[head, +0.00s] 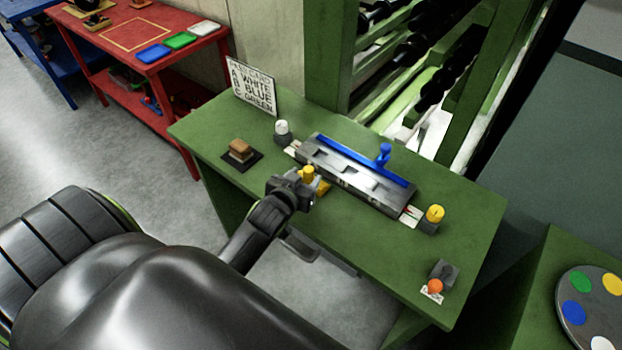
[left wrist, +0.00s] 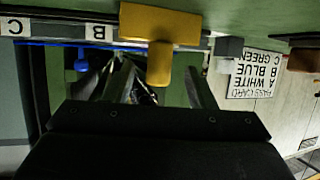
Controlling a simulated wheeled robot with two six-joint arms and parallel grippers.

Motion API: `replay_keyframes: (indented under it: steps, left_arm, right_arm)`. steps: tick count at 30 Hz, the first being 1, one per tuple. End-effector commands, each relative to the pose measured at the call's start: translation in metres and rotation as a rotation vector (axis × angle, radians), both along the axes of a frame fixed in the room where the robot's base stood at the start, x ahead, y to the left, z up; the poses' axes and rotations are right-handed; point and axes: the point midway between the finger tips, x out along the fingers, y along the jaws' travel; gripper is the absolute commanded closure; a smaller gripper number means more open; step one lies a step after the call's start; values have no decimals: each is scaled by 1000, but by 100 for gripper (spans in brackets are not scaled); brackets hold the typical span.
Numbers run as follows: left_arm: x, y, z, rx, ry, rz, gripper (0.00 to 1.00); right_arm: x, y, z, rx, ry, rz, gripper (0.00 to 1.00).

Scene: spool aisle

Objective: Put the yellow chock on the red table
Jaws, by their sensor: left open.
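The yellow chock (head: 323,188) sits on the green table (head: 225,118), in front of the grey fixture, partly hidden by my left gripper (head: 305,186). In the left wrist view the chock (left wrist: 160,27) shows as a wide block with a narrower stem reaching toward my left gripper (left wrist: 160,92). The gripper is open; the stem's end appears between its fingertips, and I cannot tell whether they touch it. The red table (head: 80,39) stands at the upper left, with a yellow outlined square on its top. My right gripper is not in view.
The grey fixture (head: 328,166) with a blue bar lies behind the chock. A brown block (head: 240,149) on a dark pad, a white-topped knob (head: 282,131) and a sign (head: 252,86) stand nearby. Blue, green and white trays lie on the red table's near right part.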

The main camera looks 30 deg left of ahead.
Motion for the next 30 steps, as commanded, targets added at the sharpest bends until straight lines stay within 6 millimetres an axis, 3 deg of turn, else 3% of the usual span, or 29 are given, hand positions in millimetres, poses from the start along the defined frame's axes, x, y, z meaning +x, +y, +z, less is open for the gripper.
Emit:
replay_keyframes:
  steps: [14,24,30]
  left_arm:
    - [42,7,-17,0,1,-1,50]
    - [46,8,-19,1,0,-1,50]
    - [46,8,-19,1,0,-1,75]
  right_arm:
    - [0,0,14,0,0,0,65]
    - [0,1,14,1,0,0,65]
    - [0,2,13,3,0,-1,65]
